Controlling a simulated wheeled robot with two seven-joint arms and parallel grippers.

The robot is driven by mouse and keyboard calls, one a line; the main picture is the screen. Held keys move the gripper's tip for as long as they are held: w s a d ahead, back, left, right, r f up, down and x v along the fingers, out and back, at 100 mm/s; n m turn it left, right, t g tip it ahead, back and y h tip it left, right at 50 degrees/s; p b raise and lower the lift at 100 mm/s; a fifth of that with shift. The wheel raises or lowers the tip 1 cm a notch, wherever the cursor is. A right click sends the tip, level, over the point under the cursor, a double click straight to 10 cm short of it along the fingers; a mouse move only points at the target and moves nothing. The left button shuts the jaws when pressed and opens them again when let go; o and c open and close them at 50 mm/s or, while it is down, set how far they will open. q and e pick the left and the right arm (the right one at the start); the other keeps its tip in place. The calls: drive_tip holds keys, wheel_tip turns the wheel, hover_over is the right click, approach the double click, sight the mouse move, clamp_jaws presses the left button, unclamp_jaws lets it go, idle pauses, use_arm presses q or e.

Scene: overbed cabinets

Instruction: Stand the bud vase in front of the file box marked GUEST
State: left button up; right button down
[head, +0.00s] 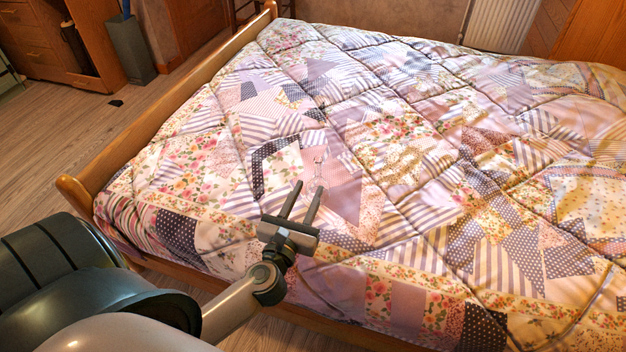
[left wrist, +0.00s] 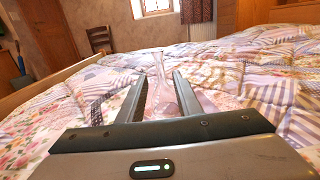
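The bud vase (head: 319,164) is clear glass with a slim neck, and it is hard to make out against the patterned quilt. It stands on the bed, just beyond my left gripper's fingertips in the head view. In the left wrist view the bud vase (left wrist: 159,75) looks upright, in line with the gap between the fingers. My left gripper (head: 309,187) is open, its two fingers (left wrist: 160,93) apart on either side of that gap. I cannot tell whether a finger touches the glass. No file box marked GUEST is in view. My right gripper is not in view.
The bed (head: 420,120) with its patchwork quilt fills most of the head view. Its wooden bed frame (head: 170,120) runs along the left. A wooden desk (head: 85,45) and a grey bin (head: 130,48) stand at the back left. The floor between is mostly clear.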

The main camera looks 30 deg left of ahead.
use_arm(q)
drive_tip(key=shift+v, duration=1.65)
drive_tip(key=s+d+r+m+h, duration=0.25)
drive_tip(key=d+m+h, duration=0.45)
drive_tip(key=m, duration=0.4)
drive_tip(key=s+d+r+m+h, duration=0.2)
drive_tip(key=s+d+m+h, duration=0.15)
drive_tip(key=d+m, duration=0.75)
drive_tip(key=s+d+f+m+g+h, duration=0.2)
drive_tip(key=s+d+f+m+g, duration=0.3)
drive_tip(key=m, duration=0.6)
drive_tip(key=s+a+f+m+g+y, duration=0.3)
drive_tip(key=s+a+f+m+y, duration=0.1)
drive_tip(key=f+m, duration=0.4)
drive_tip(key=shift+a+f, duration=0.3)
drive_tip(key=shift+f, duration=0.5)
